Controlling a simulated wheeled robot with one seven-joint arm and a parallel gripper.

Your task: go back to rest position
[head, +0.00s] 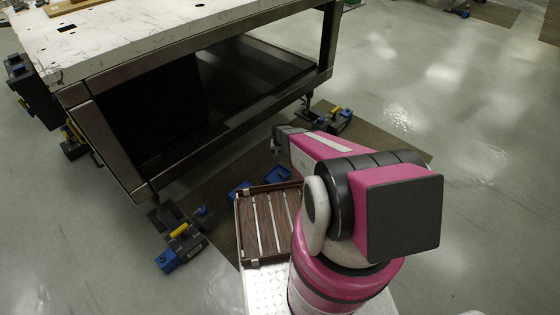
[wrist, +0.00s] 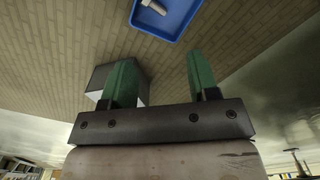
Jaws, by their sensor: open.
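My gripper (wrist: 161,78) shows in the wrist view with its two green fingers well apart and nothing between them. In the head view my pink and white arm reaches forward from its base, and its end (head: 277,144) is low in front of the workbench, partly hidden by the arm itself. Beyond the fingers in the wrist view is a blue tray (wrist: 178,28) with a small pale piece (wrist: 155,6) in it. A grey block-like thing (wrist: 98,82) is partly hidden behind the left finger.
A workbench (head: 175,35) with a pale worn top and dark metal frame stands ahead and left; its wheeled feet (head: 181,246) stick out. A slatted wooden tray (head: 237,225) and blue trays (head: 277,174) lie near my arm. Open floor (head: 470,110) is at right.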

